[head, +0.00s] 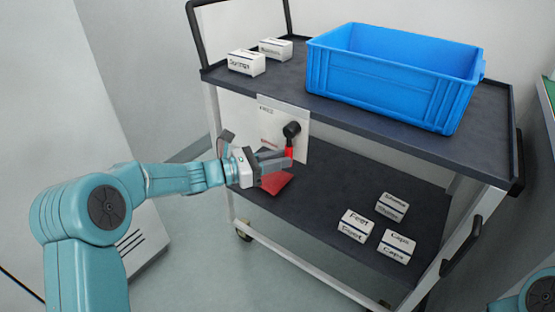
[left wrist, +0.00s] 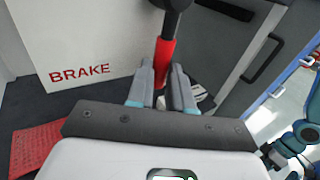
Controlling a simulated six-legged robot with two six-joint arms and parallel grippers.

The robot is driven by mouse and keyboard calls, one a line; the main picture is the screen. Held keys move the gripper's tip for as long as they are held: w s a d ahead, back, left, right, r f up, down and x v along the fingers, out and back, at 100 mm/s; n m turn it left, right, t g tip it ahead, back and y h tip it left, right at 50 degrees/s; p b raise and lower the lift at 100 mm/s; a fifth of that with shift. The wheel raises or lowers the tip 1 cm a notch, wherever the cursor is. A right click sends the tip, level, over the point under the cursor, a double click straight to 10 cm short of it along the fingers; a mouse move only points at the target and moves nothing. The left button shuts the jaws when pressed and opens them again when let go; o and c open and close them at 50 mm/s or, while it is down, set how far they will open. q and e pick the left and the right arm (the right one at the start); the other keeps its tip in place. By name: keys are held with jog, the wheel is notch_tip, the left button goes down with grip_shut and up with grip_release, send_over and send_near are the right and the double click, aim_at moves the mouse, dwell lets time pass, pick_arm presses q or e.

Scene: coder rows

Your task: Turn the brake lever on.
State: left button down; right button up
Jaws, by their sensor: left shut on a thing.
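The brake lever has a black knob and a red shaft (head: 289,152). It sits in front of a white panel (head: 268,120) on the near left end of the cart. My left gripper (head: 281,158) is at the red shaft. In the left wrist view the red shaft (left wrist: 165,58) runs down between the two fingers of my left gripper (left wrist: 163,82), shut on it. The black knob is beyond the fingertips, at the top edge. The panel (left wrist: 85,45) reads BRAKE in red in this view.
A blue crate (head: 385,82) and white labelled boxes (head: 246,63) stand on the cart's top shelf. A red textured piece (head: 275,184) and several labelled boxes (head: 356,225) lie on the lower shelf. A grey wall stands at left; open floor shows in front of the cart.

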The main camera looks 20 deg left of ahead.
pick_arm(q)
jog(key=c, duration=1)
grip_release()
jog(key=p+v, duration=0.4)
jog(key=v, duration=1.2)
jog(key=shift+s+a+p, duration=0.1)
jog(key=shift+s+p, duration=0.05)
jog(key=shift+p, duration=0.2)
